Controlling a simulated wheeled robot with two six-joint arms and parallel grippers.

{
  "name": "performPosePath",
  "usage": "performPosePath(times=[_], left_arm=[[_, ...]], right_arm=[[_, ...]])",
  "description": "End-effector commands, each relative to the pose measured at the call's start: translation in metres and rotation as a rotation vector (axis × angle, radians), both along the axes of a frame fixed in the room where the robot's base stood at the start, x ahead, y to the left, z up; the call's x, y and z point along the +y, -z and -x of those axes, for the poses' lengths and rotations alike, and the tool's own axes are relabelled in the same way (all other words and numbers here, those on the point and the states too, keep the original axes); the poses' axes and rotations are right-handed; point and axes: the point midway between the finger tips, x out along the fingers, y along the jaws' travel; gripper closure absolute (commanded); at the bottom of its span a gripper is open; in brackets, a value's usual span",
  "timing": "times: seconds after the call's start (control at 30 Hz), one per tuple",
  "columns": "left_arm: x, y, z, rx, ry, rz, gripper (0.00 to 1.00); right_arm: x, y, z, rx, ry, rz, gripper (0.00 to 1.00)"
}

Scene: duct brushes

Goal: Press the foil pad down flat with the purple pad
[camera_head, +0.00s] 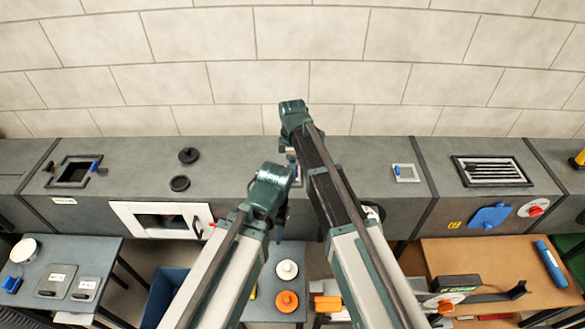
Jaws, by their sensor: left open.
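My left gripper (268,190) is in front of the grey duct, at the end of the arm from the lower left. It is open, though its fingertips are hard to make out. A small purplish piece (291,151) shows in the gap between my two arms; I cannot tell whether it is the purple pad. A pale silvery patch (298,173) just below it may be the foil pad, mostly hidden by my arms.
The duct has an open square hole (73,174), two black caps (188,155), a white-framed window (160,217), a small pale plate (405,174) and a louvred grille (491,171). A grey table (100,257) and a brown table (480,255) stand in front.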

Motion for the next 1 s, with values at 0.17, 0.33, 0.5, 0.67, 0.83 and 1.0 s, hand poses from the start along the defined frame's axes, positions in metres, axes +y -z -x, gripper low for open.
performPosePath(times=[0.17,0.33,0.5,0.67,0.83,1.0], left_arm=[[0.0000,0.0024,0.0000,0.000,0.000,0.000,0.50],[0.0000,0.0044,0.0000,0.000,0.000,0.000,0.50],[0.0000,0.0063,0.0000,0.000,0.000,0.000,0.50],[0.0000,0.0082,0.0000,0.000,0.000,0.000,0.50],[0.0000,0.0101,0.0000,0.000,0.000,0.000,0.50],[0.0000,0.0094,0.0001,0.000,0.000,0.000,0.50]], right_arm=[[0.0000,0.0024,0.0000,0.000,0.000,0.000,0.77],[0.0000,0.0044,0.0000,0.000,0.000,0.000,0.77],[0.0000,0.0063,0.0000,0.000,0.000,0.000,0.77],[0.0000,0.0082,0.0000,0.000,0.000,0.000,0.77],[0.0000,0.0101,0.0000,0.000,0.000,0.000,0.77],[0.0000,0.0094,0.0000,0.000,0.000,0.000,0.77]])
